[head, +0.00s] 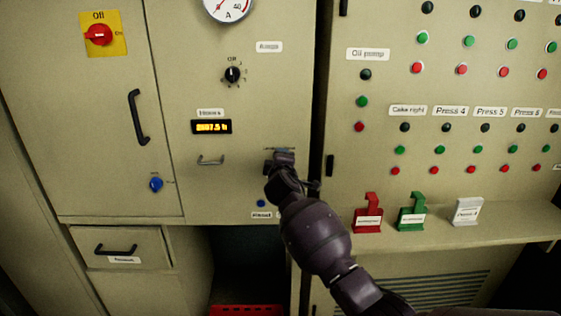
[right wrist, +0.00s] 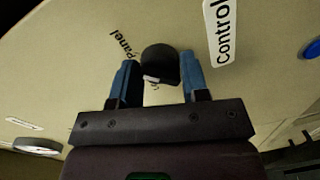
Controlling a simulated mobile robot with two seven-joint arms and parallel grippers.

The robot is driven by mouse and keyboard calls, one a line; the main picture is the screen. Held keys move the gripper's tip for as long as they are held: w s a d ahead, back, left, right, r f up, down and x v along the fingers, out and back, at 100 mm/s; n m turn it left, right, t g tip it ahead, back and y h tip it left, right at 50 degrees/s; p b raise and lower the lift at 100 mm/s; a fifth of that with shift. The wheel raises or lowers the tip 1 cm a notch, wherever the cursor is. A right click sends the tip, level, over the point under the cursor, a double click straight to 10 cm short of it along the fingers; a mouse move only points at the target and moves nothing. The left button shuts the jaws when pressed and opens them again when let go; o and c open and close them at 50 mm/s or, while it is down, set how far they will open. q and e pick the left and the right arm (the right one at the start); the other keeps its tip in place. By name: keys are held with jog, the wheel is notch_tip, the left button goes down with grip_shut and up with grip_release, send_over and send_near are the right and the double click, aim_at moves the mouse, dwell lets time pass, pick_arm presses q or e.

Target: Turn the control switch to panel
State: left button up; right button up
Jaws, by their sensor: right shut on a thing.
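The control switch is a black round knob (right wrist: 160,60) on the beige panel in the right wrist view, with a white mark on its lower rim. The word "Panel" (right wrist: 122,43) is printed to its upper left, and a white "Control" label (right wrist: 220,35) stands to its right. My right gripper (right wrist: 158,77) has its two blue fingers on either side of the knob, shut on it. In the head view my right gripper (head: 281,158) is against the cabinet face and hides the switch. My left gripper is not in view.
The cabinet has a black rotary switch (head: 232,75), a small handle (head: 210,160), a blue knob (head: 155,184) and a door handle (head: 138,117). To the right, a shelf (head: 440,238) carries red, green and white holders below a button panel.

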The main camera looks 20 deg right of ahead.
jog(key=shift+r, duration=0.1)
jog(key=o, duration=0.9)
jog(key=shift+s, duration=0.15)
jog(key=p+v, duration=0.1)
jog(key=v, duration=0.9)
jog(key=shift+s, duration=0.25)
